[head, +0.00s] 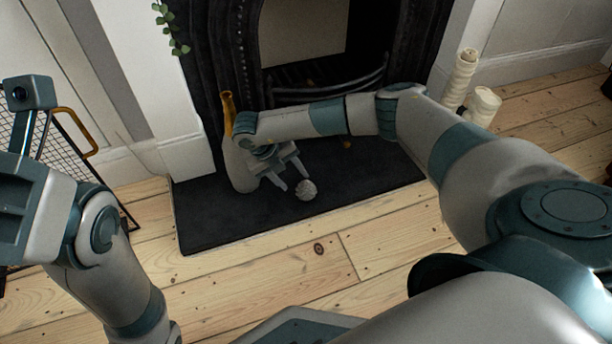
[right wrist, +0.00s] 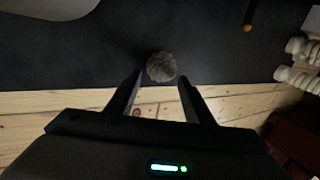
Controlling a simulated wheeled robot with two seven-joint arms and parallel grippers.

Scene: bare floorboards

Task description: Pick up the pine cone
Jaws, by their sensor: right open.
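The pine cone (head: 306,190) is a small, pale grey, roundish, rough lump lying on the dark hearth slab. It also shows in the right wrist view (right wrist: 161,67), just beyond and between the two fingertips. My right gripper (head: 296,183) is open and empty, reaching down to the hearth right beside the cone. In the right wrist view its fingers (right wrist: 161,77) point at the cone, one at each side; I cannot tell whether either touches it. My left arm shows at the left of the head view, but its fingers are not seen.
A grey vase-like object (head: 239,168) with a yellow-brown top stands left of my right gripper. The black fireplace (head: 230,60) rises behind the hearth slab (head: 215,225). Pale candles (head: 461,80) stand at the right, a wire mesh screen (head: 75,145) at the left. Floorboards in front are clear.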

